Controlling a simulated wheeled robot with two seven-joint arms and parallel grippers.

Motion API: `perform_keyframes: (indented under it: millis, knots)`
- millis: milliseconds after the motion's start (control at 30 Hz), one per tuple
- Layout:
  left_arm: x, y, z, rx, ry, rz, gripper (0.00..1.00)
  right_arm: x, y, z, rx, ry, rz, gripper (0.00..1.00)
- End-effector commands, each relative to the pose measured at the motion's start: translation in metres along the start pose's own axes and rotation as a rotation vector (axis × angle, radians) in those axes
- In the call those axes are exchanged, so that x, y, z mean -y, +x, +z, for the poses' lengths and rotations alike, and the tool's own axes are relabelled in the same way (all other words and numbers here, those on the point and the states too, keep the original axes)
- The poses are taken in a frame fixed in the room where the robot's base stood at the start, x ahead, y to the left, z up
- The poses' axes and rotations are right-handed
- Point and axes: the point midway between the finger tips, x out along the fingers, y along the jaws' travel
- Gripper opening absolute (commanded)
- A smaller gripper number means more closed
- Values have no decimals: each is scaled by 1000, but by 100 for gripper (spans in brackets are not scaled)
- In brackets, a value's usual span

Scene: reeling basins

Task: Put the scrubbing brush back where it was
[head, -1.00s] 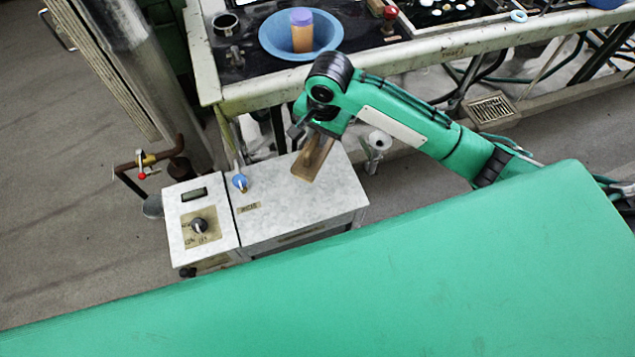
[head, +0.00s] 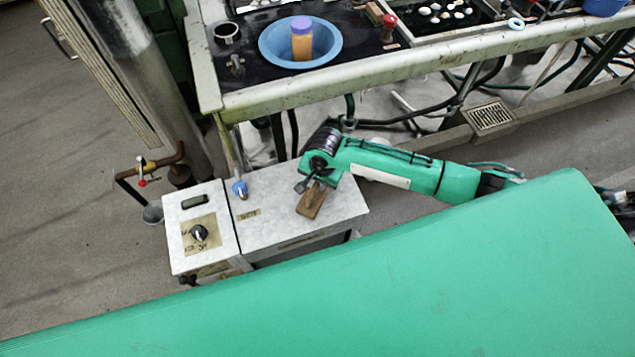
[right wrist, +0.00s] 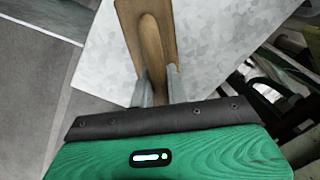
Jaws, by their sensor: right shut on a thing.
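The scrubbing brush, with a brown wooden back (head: 312,202), is at the right part of the grey metal cabinet's top (head: 275,222). My right gripper (head: 313,183) is shut on it. In the right wrist view the brush (right wrist: 148,35) sits between the two fingers (right wrist: 157,88) and points away from the palm, with the pale cabinet top behind it. I cannot tell whether the brush touches the top. Its bristles are hidden. My left gripper is not in view.
A control box (head: 203,228) with a knob adjoins the cabinet's left side. A blue-handled valve (head: 240,188) stands at its back left.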

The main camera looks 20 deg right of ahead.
Motion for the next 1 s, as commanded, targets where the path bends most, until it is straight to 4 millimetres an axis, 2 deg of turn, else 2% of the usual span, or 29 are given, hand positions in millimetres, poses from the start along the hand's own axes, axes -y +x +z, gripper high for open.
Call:
perform_keyframes:
  millis: [367, 400, 500, 833, 1000]
  knots:
    - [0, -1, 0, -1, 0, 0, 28, -1, 6, 0, 0, 0, 0, 0]
    - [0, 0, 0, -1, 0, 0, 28, -1, 6, 0, 0, 0, 0, 19]
    - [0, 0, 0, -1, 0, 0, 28, -1, 6, 0, 0, 0, 0, 37]
    - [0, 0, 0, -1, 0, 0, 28, 0, 4, 0, 0, -1, -1, 37]
    - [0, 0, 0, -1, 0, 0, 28, 0, -19, 0, 0, -1, -3, 37]
